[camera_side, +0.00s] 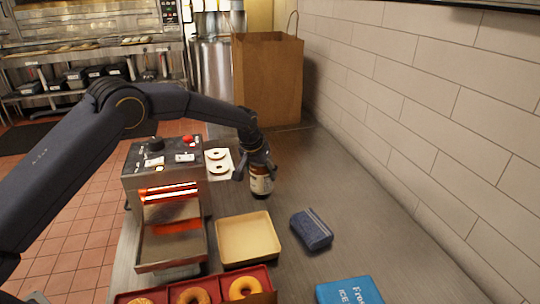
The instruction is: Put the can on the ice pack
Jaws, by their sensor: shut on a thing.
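The can (261,186), dark brown with a pale label, is upright at the end of my gripper (257,168). My gripper is shut on its upper part and covers some of it. I cannot tell whether the can's base touches the counter. The ice pack (348,291) is bright blue with white lettering and lies flat at the front of the counter, partly cut off by the bottom edge. It is well in front of the can and to its right.
A dark blue object (311,230) and a cream tray (248,240) lie between the can and the ice pack. A glowing toaster machine (165,190) stands left, a red bagel tray (212,283) in front. A paper bag (268,80) stands behind; a tiled wall (430,130) borders the right.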

